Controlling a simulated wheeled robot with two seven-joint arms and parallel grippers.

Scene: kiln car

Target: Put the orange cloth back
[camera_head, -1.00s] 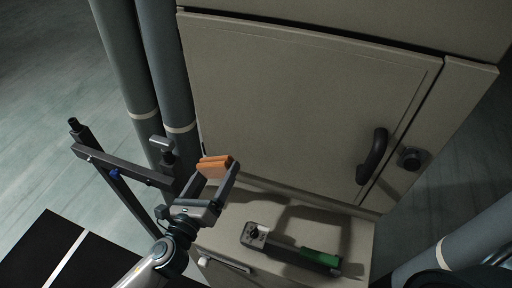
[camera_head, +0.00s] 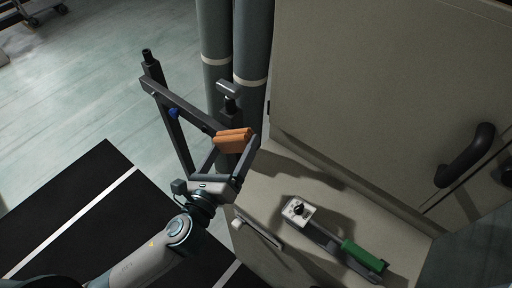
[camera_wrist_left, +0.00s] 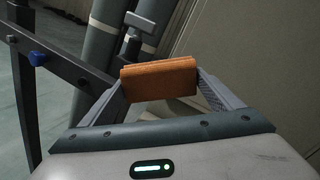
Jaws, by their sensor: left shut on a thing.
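The orange cloth (camera_head: 233,141) is a small folded pad. My left gripper (camera_head: 232,150) is shut on it and holds it up in the air. In the left wrist view the cloth (camera_wrist_left: 159,80) sits between the two fingertips. Behind it stands a dark metal frame (camera_head: 180,107) with an upright post and a rail with a blue knob (camera_head: 173,113). In the head view the cloth overlaps the rail's right end; I cannot tell if they touch. My right gripper is not in view.
A beige cabinet (camera_head: 380,90) with a dark handle (camera_head: 465,155) stands at the right. A tool with a green grip (camera_head: 362,255) lies on the low beige ledge (camera_head: 270,180). Two grey pipes (camera_head: 252,60) rise behind the frame. A black mat (camera_head: 90,215) covers the floor at the left.

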